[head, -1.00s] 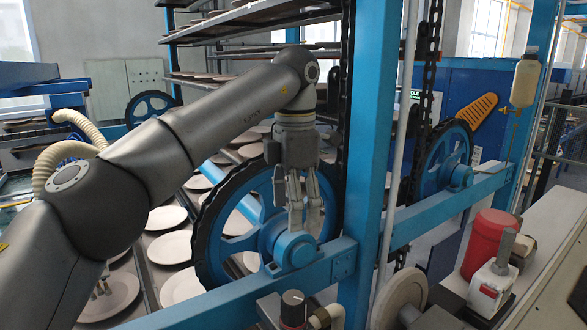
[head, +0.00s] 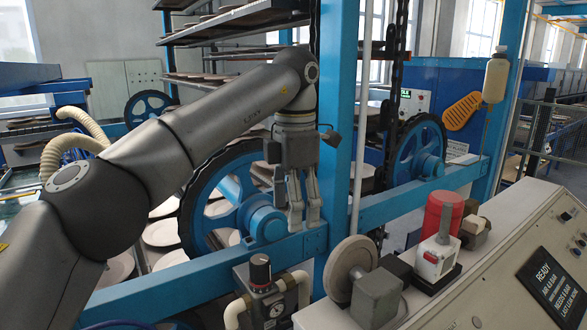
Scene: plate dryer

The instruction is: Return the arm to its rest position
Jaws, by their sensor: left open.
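My left arm comes in from the left in the head view, bent at the elbow. Its left gripper (head: 305,222) hangs down near the middle, fingers pointing down and a little apart, with nothing seen between them. It appears in front of the blue frame beam and beside the large blue wheel (head: 262,222). How close the fingers are to the beam I cannot tell. My right gripper is not in view.
A blue post (head: 338,130) stands just right of the gripper. A control console (head: 480,270) fills the lower right, with a red cylinder (head: 442,216) and a white-and-red device (head: 434,258). Plates (head: 160,232) lie on racks behind my arm. A regulator (head: 263,290) sits below.

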